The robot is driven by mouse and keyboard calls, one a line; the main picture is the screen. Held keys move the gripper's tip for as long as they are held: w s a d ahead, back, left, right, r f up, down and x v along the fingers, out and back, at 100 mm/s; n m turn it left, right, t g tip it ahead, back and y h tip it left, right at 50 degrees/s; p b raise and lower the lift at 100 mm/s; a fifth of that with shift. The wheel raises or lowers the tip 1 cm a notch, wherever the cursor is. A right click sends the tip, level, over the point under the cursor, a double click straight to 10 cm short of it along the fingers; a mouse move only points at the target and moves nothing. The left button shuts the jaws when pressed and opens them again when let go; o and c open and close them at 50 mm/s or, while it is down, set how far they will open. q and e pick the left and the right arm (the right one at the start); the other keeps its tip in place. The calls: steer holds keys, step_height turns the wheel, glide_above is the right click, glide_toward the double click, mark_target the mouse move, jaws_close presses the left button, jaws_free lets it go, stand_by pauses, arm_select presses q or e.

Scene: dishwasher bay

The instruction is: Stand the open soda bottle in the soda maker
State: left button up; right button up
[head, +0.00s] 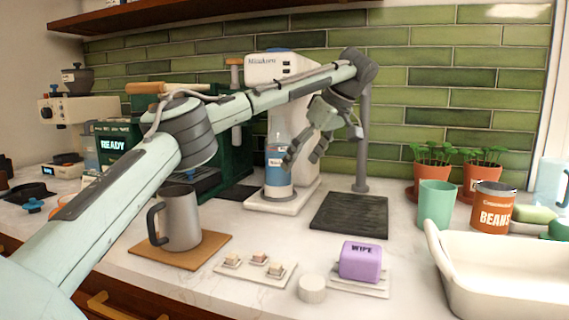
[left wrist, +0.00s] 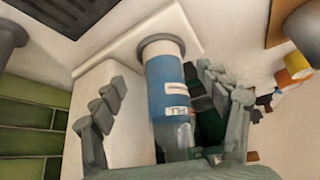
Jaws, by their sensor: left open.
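The soda maker (head: 270,68) is a tall white machine with a blue top, at the back middle in the head view. The soda bottle (head: 278,178), clear with a blue label, stands upright on its white base (head: 282,206). Its neck is below the machine's head; I cannot tell whether they join. My left gripper (head: 305,157) is open beside the bottle, on its right. In the left wrist view the bottle (left wrist: 168,90) shows between the spread fingers of my left gripper (left wrist: 170,95), apparently without contact. My right gripper is out of view.
A dark mat (head: 350,218) lies right of the soda maker, with a grey post behind. A metal mug (head: 181,220) stands on a cork board. A purple WIPE block (head: 360,261), a small white round piece (head: 312,289) and a white basin (head: 510,275) are in front.

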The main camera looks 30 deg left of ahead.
arm_select(q)
steer(key=shift+s+d, duration=0.15)
steer(key=shift+d, duration=0.85)
steer(key=shift+s+d, duration=0.2)
steer(key=shift+d, duration=0.75)
steer(key=shift+s+d, duration=0.15)
steer(key=shift+d, duration=0.85)
